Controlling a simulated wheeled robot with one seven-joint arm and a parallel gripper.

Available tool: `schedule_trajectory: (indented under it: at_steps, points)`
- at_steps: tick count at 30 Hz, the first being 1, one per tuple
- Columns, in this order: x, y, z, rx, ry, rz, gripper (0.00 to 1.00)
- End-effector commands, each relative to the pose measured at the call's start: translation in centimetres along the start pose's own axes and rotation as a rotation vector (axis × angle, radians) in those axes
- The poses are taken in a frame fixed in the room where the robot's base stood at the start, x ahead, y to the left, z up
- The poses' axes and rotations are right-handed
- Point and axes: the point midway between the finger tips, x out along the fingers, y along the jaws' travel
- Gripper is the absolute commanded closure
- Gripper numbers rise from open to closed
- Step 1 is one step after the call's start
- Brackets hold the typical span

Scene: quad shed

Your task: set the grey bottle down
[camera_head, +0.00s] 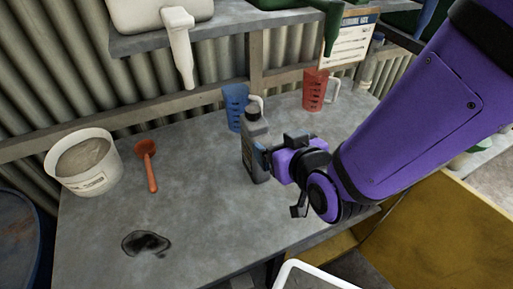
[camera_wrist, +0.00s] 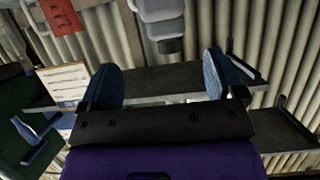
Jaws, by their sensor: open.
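The grey bottle (camera_head: 256,150) has a dark cap and stands upright on the grey bench (camera_head: 200,210). In the wrist view the bottle (camera_wrist: 160,14) shows at the top, neck pointing down in the picture, with its lower part cut off. My gripper (camera_head: 264,158) is right beside the bottle, reaching in from the right. In the wrist view my gripper (camera_wrist: 163,75) is open, with a blue finger on each side and clear space between. The bottle appears just beyond the fingertips, not clamped; whether a finger touches it I cannot tell.
A blue jug (camera_head: 234,105) stands close behind the bottle, and a red jug (camera_head: 315,90) stands further right. A white bucket (camera_head: 83,170) and an orange scoop (camera_head: 149,165) are at left. A shelf (camera_head: 215,32) overhangs the back. The bench's front middle is clear apart from a dark stain.

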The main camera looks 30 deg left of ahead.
Motion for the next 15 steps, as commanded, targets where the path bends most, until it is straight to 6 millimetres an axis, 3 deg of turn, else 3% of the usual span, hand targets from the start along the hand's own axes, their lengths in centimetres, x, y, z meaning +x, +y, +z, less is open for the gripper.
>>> schedule_trajectory:
  at_steps: [5,15]
  points:
    - [1.0,-1.0,0.5,-0.012,0.016,-0.01,0.12]
    - [5.4,-0.9,0.4,-0.011,0.014,-0.009,0.12]
